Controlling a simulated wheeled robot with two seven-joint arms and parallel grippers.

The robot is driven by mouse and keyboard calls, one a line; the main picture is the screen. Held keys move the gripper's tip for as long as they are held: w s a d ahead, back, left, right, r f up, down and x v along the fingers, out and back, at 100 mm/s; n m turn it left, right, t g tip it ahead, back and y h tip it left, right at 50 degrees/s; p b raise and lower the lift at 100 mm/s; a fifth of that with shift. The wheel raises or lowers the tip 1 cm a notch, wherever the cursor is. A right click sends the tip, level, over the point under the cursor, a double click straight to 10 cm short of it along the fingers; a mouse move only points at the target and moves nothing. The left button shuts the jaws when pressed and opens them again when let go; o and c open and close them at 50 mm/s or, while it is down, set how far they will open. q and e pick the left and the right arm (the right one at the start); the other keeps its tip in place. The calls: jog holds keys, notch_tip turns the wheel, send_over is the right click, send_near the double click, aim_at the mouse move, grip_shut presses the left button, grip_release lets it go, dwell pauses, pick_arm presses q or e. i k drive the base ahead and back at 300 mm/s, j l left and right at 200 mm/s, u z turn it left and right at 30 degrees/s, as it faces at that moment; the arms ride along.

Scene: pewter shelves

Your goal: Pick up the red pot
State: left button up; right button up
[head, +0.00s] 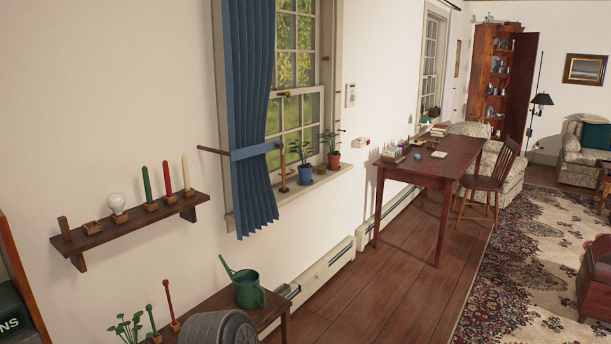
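A reddish terracotta pot (334,161) with a green plant in it stands upright at the right end of the window sill (318,180). A blue pot (306,174) with another plant stands to its left on the same sill. A small brown object (321,169) sits between them. Neither of my grippers shows in the head view, so where they are relative to the pot cannot be told.
A low wooden table (277,308) below the window bears a green watering can (248,288). A wall shelf (128,222) holds candles and a bulb. A desk (446,160) and chair (488,182) stand further right. The wood floor (385,290) in front is open.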

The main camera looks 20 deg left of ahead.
aim_at(334, 157)
jog(key=u, duration=0.25)
jog(key=i, duration=4.7)
jog(key=l, duration=0.1)
